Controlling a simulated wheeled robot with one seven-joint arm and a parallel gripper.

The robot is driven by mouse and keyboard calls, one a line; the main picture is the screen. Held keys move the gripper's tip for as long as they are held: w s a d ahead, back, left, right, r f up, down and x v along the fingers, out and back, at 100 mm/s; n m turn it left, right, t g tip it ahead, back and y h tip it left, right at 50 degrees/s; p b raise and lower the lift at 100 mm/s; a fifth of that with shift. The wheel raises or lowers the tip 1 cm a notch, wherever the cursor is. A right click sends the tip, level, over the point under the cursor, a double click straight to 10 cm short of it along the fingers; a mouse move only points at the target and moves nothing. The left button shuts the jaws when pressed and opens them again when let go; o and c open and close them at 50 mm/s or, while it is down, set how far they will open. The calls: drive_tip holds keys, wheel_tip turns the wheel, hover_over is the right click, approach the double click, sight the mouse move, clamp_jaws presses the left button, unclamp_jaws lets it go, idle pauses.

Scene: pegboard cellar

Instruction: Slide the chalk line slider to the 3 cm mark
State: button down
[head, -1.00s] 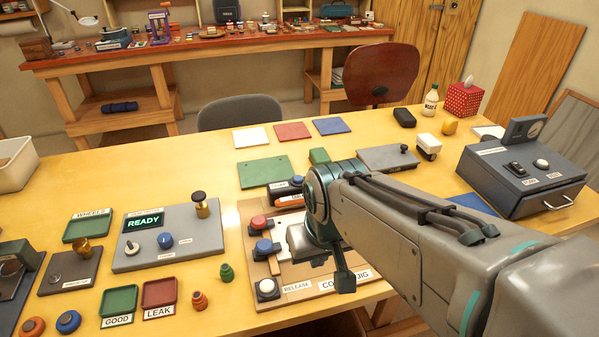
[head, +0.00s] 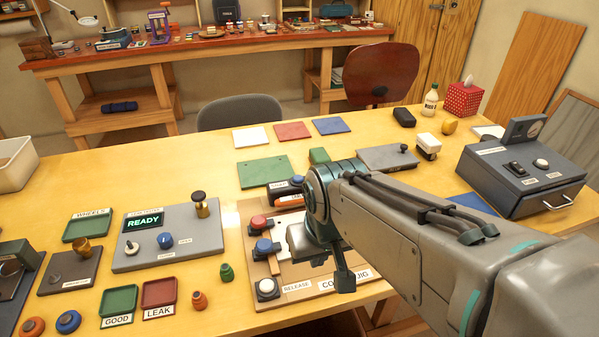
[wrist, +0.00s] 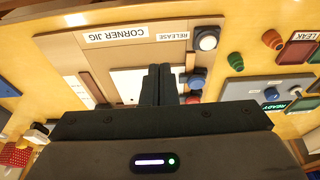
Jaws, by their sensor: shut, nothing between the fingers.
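My gripper (wrist: 158,70) is shut and empty in the wrist view. Its fingertips overlap a white piece (wrist: 127,84) on the board labelled CORNER JIG (wrist: 112,55). I cannot tell whether they touch it. In the head view my arm hides the right part of the corner jig (head: 325,292), and the fingertips cannot be made out. I cannot pick out a chalk line slider or its 3 cm mark for certain. A grey plate with a small black knob (head: 403,149) lies beyond my arm. A dark, labelled item (head: 284,189) lies just behind the jig, partly hidden by my wrist.
The jig carries a red knob (head: 258,223), a blue knob (head: 264,247) and a white RELEASE button (head: 267,287). A grey READY panel (head: 190,245) stands left. A blue-grey box with a drawer (head: 522,180) stands right.

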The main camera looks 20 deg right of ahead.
drive_tip(key=c, duration=1.7)
unclamp_jaws()
drive_tip(key=o, duration=0.4)
drive_tip(key=shift+m, duration=0.7)
drive_tip(key=w+r, duration=0.1)
drive_tip(key=w+d+r+p, duration=0.1)
drive_tip(key=w, duration=0.1)
drive_tip(key=w+r+p, duration=0.1)
drive_tip(key=shift+w+d+r, duration=0.15)
drive_tip(key=shift+w+r, duration=0.05)
drive_tip(key=shift+w, duration=0.1)
drive_tip(key=shift+o, duration=0.2)
drive_tip(key=w+d+r+m+g+p, duration=0.1)
drive_tip(key=w+d+m+p, duration=0.15)
drive_tip(key=w+d, duration=0.4)
drive_tip(key=w+d+m+g+p, duration=0.1)
drive_tip(key=w+d+m+p, duration=0.15)
drive_tip(key=w, duration=0.65)
drive_tip(key=w+d+r+m+g+p, duration=0.1)
drive_tip(key=w+d+m+p, duration=0.15)
drive_tip(key=w+d, duration=0.35)
drive_tip(key=f, duration=0.4)
drive_tip(key=w+a+f+p, duration=0.1)
drive_tip(key=f, duration=0.4)
drive_tip(key=f+p, duration=0.1)
drive_tip(key=f, duration=0.3)
drive_tip(key=shift+w+a+f, duration=0.2)
drive_tip(key=shift+f, duration=0.15)
